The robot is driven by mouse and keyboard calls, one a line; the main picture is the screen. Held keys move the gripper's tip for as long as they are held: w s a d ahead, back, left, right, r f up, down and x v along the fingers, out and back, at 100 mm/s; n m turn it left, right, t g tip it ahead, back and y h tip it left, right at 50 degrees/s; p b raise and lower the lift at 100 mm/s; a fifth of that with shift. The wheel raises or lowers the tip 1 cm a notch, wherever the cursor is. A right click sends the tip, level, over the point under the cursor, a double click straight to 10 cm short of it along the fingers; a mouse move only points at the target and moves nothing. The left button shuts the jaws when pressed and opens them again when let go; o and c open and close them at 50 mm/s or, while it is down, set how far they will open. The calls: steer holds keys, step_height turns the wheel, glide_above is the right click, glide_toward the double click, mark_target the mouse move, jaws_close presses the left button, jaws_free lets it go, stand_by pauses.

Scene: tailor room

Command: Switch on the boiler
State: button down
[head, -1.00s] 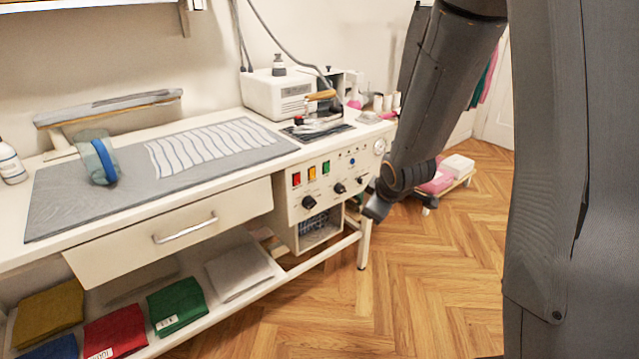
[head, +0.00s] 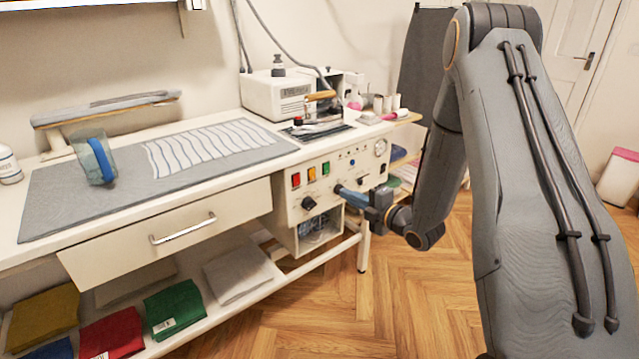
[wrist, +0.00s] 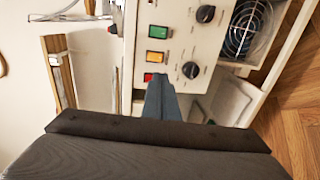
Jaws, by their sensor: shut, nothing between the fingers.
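The control panel (head: 330,183) on the table's front carries a red switch (head: 296,179), an orange switch (head: 311,173), a green switch (head: 326,168) and black knobs. Its labels are too small to read. My gripper (head: 340,189) is shut and empty, with its tips in front of the panel, right of and below the switches. I cannot tell whether they touch it. In the wrist view, my gripper (wrist: 160,80) covers part of the panel beside the red switch (wrist: 149,77); the orange switch (wrist: 156,58) and green switch (wrist: 158,31) show above it.
A white box unit (head: 278,95) with hoses stands on the table behind an iron (head: 320,97). A pressure gauge (head: 380,147) is at the panel's right. A drawer (head: 170,230) is left of the panel. Wooden floor (head: 300,310) in front is clear.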

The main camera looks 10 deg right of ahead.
mark_target(313, 179)
steer(key=p+x, duration=0.1)
steer(key=x, duration=1.3)
steer(key=shift+p, duration=0.35)
